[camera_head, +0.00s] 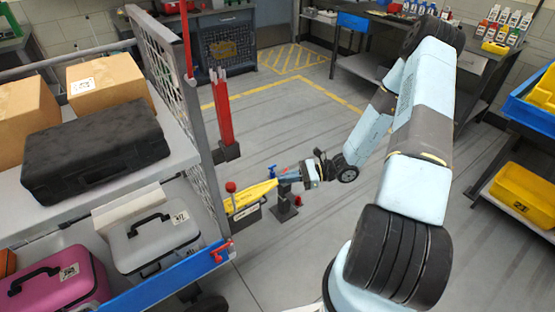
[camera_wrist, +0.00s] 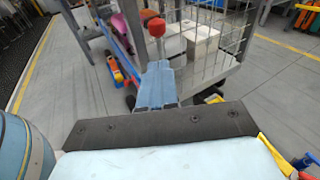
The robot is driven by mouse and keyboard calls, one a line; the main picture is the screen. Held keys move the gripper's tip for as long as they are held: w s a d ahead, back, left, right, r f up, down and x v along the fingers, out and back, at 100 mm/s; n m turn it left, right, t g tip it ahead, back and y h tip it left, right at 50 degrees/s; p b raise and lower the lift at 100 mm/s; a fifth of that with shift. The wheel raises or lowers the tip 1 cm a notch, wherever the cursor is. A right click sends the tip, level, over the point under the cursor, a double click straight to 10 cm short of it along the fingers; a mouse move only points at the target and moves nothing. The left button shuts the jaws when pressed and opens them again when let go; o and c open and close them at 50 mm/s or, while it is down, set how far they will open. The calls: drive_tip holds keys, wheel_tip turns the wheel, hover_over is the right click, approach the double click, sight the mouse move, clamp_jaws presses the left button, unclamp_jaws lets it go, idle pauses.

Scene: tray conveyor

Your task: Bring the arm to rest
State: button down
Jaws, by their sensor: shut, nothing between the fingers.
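My arm reaches forward from the lower right of the head view and bends down. My gripper (camera_head: 284,175) is at its end, low over the floor, right of the shelf rack. In the wrist view the blue fingers of my gripper (camera_wrist: 158,75) are together and empty. They point toward the rack (camera_wrist: 212,72) with its mesh side. A red knob (camera_wrist: 156,27) appears just beyond the fingertips; I cannot tell the exact gap.
The shelf rack (camera_head: 185,140) stands at left, holding cardboard boxes (camera_head: 108,83), a black case (camera_head: 95,152), a grey case (camera_head: 150,242) and a pink case (camera_head: 60,282). A red post (camera_head: 224,112) stands beyond it. Yellow bins (camera_head: 522,195) are at right. Middle floor is open.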

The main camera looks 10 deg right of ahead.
drive_tip(key=s+d+r+n+t+h, duration=0.1)
drive_tip(key=s+r+n+h, duration=0.4)
drive_tip(key=r, duration=0.9)
drive_tip(key=s+d+r+n+t+h, duration=0.1)
drive_tip(key=s+d+r+n+h, duration=0.2)
drive_tip(key=r, duration=1.2)
drive_tip(key=s+d+r+n+t+h, duration=0.2)
drive_tip(key=s+r+n+h, duration=0.6)
drive_tip(key=r, duration=0.6)
drive_tip(key=shift+s+d+r+n+h, duration=0.35)
drive_tip(key=shift+s+n, duration=0.75)
drive_tip(key=shift+s, duration=0.75)
